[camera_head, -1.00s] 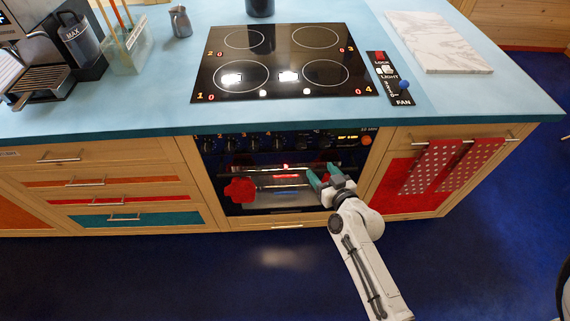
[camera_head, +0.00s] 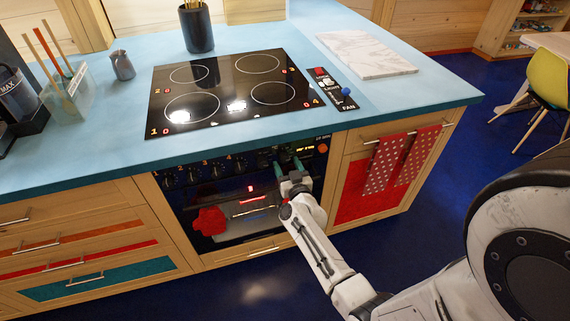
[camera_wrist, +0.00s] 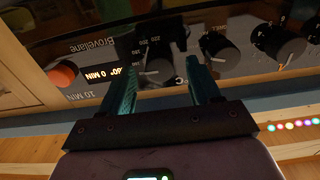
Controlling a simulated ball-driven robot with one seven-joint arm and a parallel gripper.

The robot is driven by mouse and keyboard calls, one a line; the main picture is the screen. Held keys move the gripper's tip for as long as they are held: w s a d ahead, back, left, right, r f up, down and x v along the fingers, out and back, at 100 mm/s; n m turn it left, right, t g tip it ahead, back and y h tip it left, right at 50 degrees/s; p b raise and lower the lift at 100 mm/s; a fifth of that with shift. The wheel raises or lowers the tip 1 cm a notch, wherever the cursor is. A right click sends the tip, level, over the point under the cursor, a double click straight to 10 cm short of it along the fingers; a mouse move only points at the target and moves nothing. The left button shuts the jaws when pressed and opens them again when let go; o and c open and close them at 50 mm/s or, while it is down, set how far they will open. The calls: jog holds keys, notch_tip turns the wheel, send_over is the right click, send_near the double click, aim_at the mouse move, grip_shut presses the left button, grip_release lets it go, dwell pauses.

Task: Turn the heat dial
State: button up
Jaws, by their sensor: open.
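The heat dial (camera_wrist: 157,68) is a black round knob on the oven's control panel, with temperature numbers and a °C mark beside it in the wrist view, where the panel appears upside down. My gripper (camera_wrist: 150,46) is open, its two teal fingers on either side of the dial. I cannot tell whether either finger touches it. In the head view, my gripper (camera_head: 291,167) is at the right part of the panel and hides most of the dial.
Other black knobs (camera_wrist: 216,48) line the panel beside the dial. An orange-red knob (camera_wrist: 65,73) and a lit display (camera_wrist: 104,76) are on its other side. The oven door (camera_head: 235,215) with a red mitt (camera_head: 209,221) is below. Spotted towels (camera_head: 400,160) hang at right.

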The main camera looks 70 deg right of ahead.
jog(key=shift+x, duration=1.1)
jog(key=shift+c, duration=0.4)
jog(key=c, duration=1)
jog(key=shift+o, duration=0.2)
jog(key=shift+m+b, duration=0.3)
jog(key=shift+m, duration=2.5)
jog(key=o, duration=1)
